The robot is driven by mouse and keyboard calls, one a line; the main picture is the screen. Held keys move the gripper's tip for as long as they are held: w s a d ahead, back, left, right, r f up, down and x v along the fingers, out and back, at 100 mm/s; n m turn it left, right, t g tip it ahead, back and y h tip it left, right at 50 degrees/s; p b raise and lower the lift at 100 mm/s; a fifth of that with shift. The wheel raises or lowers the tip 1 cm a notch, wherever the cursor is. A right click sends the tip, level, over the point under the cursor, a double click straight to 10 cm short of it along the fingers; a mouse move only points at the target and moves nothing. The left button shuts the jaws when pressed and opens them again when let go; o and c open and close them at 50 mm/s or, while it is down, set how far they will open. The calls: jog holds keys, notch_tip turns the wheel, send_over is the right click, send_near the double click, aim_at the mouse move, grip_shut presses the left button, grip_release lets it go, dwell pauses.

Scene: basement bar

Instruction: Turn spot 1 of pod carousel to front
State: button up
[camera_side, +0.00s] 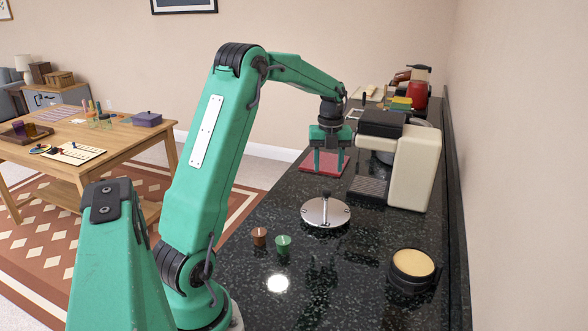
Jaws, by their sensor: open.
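The pod carousel (313,214) is a silver round disc with a dark upright knob, lying on the black speckled counter. Fine dark marks divide its top; I cannot read any spot numbers, so I cannot tell which way spot 1 faces. My gripper (329,173) points down with its two green fingers apart and nothing between them. It is beyond the carousel in the picture, over or near a red mat (308,167), apart from the disc. A brown pod (260,237) and a green pod (283,245) stand on the counter nearer the camera than the carousel.
A cream and black coffee machine (411,168) stands right of my gripper, behind the carousel. A round black container with a tan top (413,262) is at the front right. A red appliance (421,97) is at the far end. The counter around the carousel's near side is mostly clear.

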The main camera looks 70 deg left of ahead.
aim_at(327, 190)
jog(key=shift+f, duration=0.1)
jog(key=shift+f, duration=3.85)
jog(key=shift+c, duration=0.2)
grip_shut()
